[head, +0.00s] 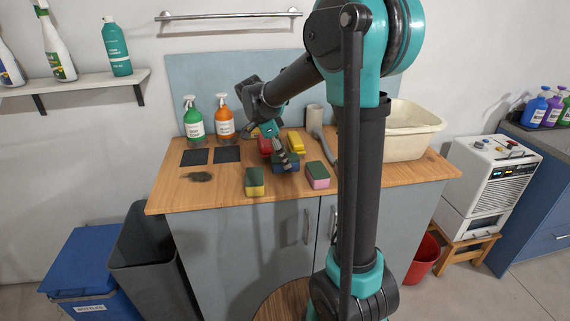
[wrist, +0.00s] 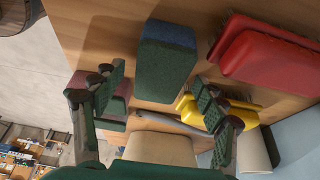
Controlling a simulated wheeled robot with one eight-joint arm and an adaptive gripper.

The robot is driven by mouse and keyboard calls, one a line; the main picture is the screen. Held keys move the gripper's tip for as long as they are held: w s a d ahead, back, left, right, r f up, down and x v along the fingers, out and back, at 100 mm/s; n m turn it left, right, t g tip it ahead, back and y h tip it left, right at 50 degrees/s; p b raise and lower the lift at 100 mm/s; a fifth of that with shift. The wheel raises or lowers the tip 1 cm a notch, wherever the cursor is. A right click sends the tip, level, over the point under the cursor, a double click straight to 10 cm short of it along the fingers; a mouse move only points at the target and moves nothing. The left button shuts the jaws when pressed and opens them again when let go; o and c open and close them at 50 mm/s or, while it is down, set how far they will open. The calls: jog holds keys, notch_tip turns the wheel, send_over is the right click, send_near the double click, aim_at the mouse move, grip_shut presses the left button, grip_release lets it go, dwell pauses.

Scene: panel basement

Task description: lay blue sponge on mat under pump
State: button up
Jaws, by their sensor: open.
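The blue sponge (head: 286,168), with a dark green top, lies on the wooden counter between other sponges. It also shows in the wrist view (wrist: 167,65), between and ahead of the spread fingers. My gripper (head: 284,158) is open and empty just above it, partly covering it in the head view; in the wrist view the fingers (wrist: 162,105) stand on either side. Two dark square mats, the left mat (head: 194,157) and the right mat (head: 227,154), lie bare at the counter's left. A green spray bottle (head: 194,122) and an orange spray bottle (head: 225,120) stand behind them.
A yellow-green sponge (head: 255,183) and a pink-green sponge (head: 317,176) flank the blue one. A red object (head: 265,145) and a yellow one (head: 296,142) lie behind. A dark oval thing (head: 200,177) lies before the left mat. A beige basin (head: 408,131) stands right.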

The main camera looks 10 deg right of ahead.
jog(key=c, duration=0.8)
jog(key=shift+c, duration=0.5)
jog(key=shift+r, duration=0.2)
